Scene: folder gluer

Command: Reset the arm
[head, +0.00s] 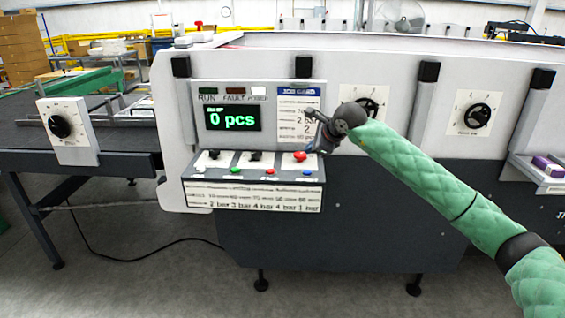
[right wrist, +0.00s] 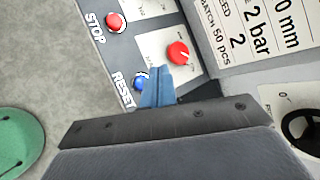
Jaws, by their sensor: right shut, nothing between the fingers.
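My right arm, in a green padded sleeve, reaches in from the right of the head view. Its gripper (head: 313,146) is at the upper right of the control panel (head: 255,193), in front of the machine. In the right wrist view the blue fingers (right wrist: 157,88) are shut together and hold nothing. Their tips lie beside the blue button (right wrist: 140,80) labelled RESET and partly overlap it in the picture. I cannot tell whether they touch it. The blue button also shows in the head view (head: 307,172). My left gripper is not in view.
A red knob (right wrist: 178,53) and a red STOP button (right wrist: 116,22) are close to the fingers. The display (head: 233,118) reads 0 pcs. The floor before the machine is clear.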

